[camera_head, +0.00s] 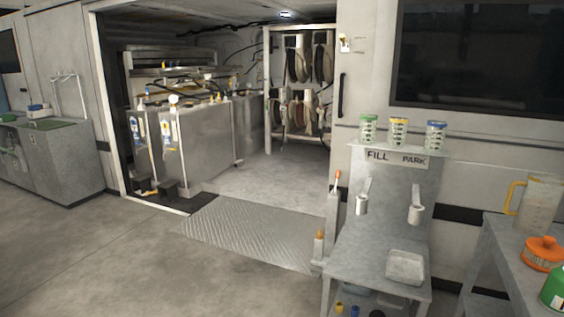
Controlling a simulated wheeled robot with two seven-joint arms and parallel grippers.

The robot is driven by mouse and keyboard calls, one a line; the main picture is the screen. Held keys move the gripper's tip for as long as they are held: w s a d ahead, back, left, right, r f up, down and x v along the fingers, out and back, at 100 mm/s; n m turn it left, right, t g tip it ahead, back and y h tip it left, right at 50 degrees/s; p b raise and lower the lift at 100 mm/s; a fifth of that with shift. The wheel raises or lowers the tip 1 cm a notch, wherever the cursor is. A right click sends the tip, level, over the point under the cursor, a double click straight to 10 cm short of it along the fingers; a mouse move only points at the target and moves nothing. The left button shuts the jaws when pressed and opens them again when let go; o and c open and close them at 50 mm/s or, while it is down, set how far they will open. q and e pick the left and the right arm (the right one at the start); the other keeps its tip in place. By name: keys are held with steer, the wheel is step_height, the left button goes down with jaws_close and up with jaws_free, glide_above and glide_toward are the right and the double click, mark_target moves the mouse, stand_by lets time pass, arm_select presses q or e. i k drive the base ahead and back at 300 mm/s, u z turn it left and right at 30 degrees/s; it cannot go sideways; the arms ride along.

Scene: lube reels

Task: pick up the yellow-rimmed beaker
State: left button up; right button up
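Neither of my grippers shows in the head view.
A side table at right holds a yellow-handled pitcher (538,203), an orange-lidded container (543,254) and a green bottle (555,291). Floor at left is clear.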

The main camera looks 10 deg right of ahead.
mark_target(397, 125)
steer(key=u, duration=0.45)
steer(key=i, duration=2.65)
steer(key=z, duration=0.25)
steer(key=i, duration=1.4)
steer(key=z, duration=0.85)
